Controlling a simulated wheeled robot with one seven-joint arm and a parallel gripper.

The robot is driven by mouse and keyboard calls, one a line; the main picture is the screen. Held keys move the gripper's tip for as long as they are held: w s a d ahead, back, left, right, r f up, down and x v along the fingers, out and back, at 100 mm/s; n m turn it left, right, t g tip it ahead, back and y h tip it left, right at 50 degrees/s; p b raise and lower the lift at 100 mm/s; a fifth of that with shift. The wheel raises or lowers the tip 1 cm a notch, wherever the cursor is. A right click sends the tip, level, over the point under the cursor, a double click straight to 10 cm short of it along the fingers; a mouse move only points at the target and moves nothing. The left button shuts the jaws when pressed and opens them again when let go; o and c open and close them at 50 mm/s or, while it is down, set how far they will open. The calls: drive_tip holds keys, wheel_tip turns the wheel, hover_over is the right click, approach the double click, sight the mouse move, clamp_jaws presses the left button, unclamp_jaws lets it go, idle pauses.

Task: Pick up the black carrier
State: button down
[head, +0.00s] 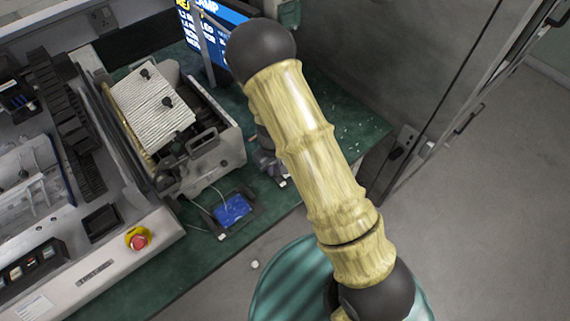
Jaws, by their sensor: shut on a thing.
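My arm crosses the middle of the head view and hides most of my gripper (270,168). Only a dark grey part with a pale tip shows at the left edge of the arm, over the green table. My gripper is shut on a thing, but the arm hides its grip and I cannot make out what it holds. I cannot identify the black carrier for certain. A dark flat frame around a blue pad (233,209) lies on the table to the lower left of my gripper.
The green table (350,135) is bare to the right of my arm. A grey machine with a ribbed top (150,100) stands left of my gripper. A red emergency button (138,241) is on the left console. A lit screen (207,40) stands behind. A teal round object (290,285) is below.

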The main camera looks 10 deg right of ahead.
wheel_tip(320, 180, up, 10)
idle(0.5)
idle(0.5)
